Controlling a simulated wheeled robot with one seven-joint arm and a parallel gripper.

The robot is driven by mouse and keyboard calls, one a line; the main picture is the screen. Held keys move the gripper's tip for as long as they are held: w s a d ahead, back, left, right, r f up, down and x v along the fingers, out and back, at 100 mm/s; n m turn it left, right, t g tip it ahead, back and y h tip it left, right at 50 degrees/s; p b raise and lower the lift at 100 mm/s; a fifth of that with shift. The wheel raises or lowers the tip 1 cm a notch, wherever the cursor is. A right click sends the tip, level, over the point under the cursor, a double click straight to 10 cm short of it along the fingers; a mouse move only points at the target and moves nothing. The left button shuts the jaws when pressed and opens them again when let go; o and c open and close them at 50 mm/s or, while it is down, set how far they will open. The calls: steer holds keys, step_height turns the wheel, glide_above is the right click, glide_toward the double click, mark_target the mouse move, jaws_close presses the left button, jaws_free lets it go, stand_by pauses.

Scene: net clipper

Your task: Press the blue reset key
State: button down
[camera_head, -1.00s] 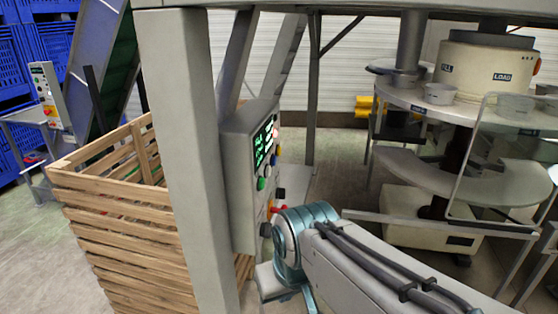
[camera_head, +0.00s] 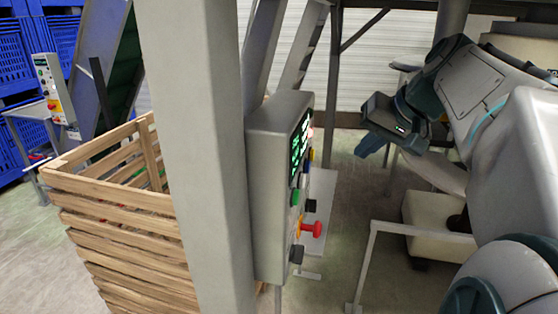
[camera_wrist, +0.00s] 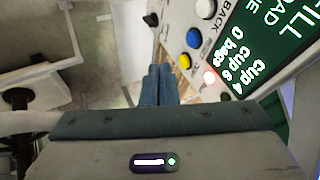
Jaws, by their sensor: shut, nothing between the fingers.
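The blue key (camera_wrist: 193,38) is a round button on the grey control panel (camera_head: 265,190). In the wrist view it sits between a white button (camera_wrist: 205,8) and a yellow button (camera_wrist: 184,60). It shows small and edge-on in the head view (camera_head: 305,167). My gripper (camera_head: 367,149) is to the right of the panel, apart from it, at about the height of its upper buttons. In the wrist view its blue fingers (camera_wrist: 157,88) are together and empty, left of and below the blue key in the picture. No contact with the key shows.
A red mushroom button (camera_head: 312,229) and black knobs stick out lower on the panel. A grey post (camera_head: 205,150) and a wooden crate (camera_head: 115,210) stand left of it. A lit display (camera_wrist: 265,40) adjoins the buttons. A metal rail (camera_head: 365,265) stands right.

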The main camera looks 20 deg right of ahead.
mark_target(307, 167)
steer(key=shift+f, duration=0.1)
steer(key=w+a+f+p, duration=0.2)
steer(key=w+a+f, duration=0.3)
steer(key=w+f, duration=0.3)
stand_by(0.3)
steer(key=shift+a, duration=0.1)
